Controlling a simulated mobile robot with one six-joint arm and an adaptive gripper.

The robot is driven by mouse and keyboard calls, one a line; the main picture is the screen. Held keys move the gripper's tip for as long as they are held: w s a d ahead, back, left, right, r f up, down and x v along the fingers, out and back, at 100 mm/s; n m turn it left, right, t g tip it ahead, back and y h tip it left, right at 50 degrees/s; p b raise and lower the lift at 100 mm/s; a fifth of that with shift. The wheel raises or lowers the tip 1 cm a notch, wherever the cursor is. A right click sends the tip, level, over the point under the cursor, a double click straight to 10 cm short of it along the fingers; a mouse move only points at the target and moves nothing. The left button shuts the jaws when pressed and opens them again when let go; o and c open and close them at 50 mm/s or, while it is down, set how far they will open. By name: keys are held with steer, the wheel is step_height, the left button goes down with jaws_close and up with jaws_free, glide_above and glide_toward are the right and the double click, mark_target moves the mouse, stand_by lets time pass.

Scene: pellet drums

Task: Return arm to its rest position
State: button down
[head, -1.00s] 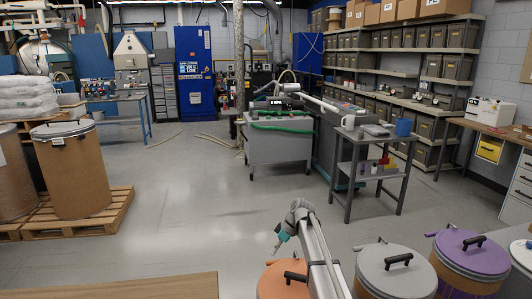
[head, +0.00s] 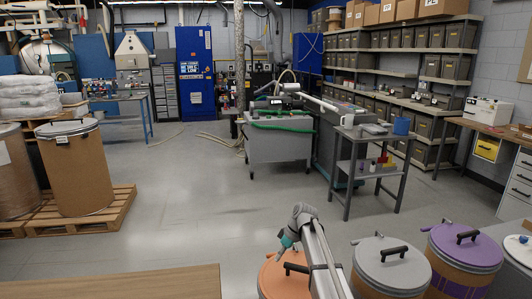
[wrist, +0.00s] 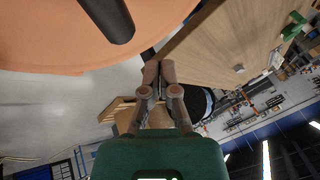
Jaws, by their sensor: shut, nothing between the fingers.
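My gripper (head: 281,250) is at the end of my raised arm, near the lower middle of the head view, in front of the orange drum lid (head: 270,278). In the wrist view its two fingers (wrist: 158,70) are together with nothing between them. The orange lid (wrist: 60,35) and its black handle (wrist: 107,18) fill the upper left there. The lid looks closed where it shows. My arm hides part of it in the head view, and I cannot tell the exact gap between gripper and lid.
A grey-lidded drum (head: 375,271) and a purple-lidded drum (head: 450,246) stand to the right. A wooden tabletop (head: 130,284) lies at lower left. Brown drums stand on a pallet (head: 105,222) at left. A grey cart (head: 371,157) stands beyond. The middle floor is open.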

steer(key=s+d+m+h, duration=0.1)
steer(key=s+d+m, duration=0.1)
steer(key=s, duration=0.3)
steer(key=s+d+f+m+h, duration=0.1)
steer(key=s+d+m, duration=0.1)
steer(key=s, duration=0.2)
steer(key=s+d+f+m+t+h, duration=0.1)
steer(key=s+d+m, duration=0.1)
steer(key=s, duration=0.3)
steer(key=shift+s+d, duration=0.35)
steer(key=shift+d, duration=0.05)
steer(key=s+d+m+h, duration=0.1)
steer(key=s+d+m, duration=0.1)
steer(key=s, duration=0.3)
steer(key=s+d+m+t+h, duration=0.1)
steer(key=s+d+m, duration=0.2)
steer(key=s, duration=0.2)
steer(key=shift+s+d+f+m+h, duration=0.2)
steer(key=shift+d+f+m+h, duration=0.1)
steer(key=shift+h, duration=0.1)
